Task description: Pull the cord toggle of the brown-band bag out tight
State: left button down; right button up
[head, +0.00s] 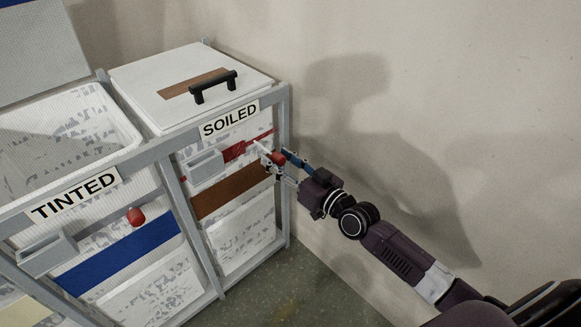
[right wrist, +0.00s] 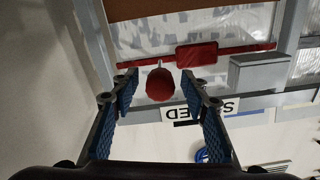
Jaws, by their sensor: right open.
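The brown-band bag (head: 231,191) hangs in the frame section labelled SOILED. A red cord (head: 233,152) runs across its upper front. It also shows in the right wrist view (right wrist: 127,64), with a red block (right wrist: 197,55) on it. The red rounded toggle (head: 278,158) is at the right end of the bag front. In the right wrist view the toggle (right wrist: 160,86) lies between the fingertips, with a gap on each side. My right gripper (head: 271,160) is open around the toggle, with blue pads on its fingers (right wrist: 160,92). My left gripper is not in view.
A white lid (head: 150,75) with a brown strip and black handle (head: 213,87) covers the SOILED section. A grey box (head: 206,165) sits left of the toggle. The TINTED section has a blue-band bag (head: 120,262) and its own red toggle (head: 136,216). A wall stands close at right.

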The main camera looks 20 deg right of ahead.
jog(key=v, duration=1.1)
jog(key=shift+s, duration=0.35)
jog(key=shift+d, duration=0.1)
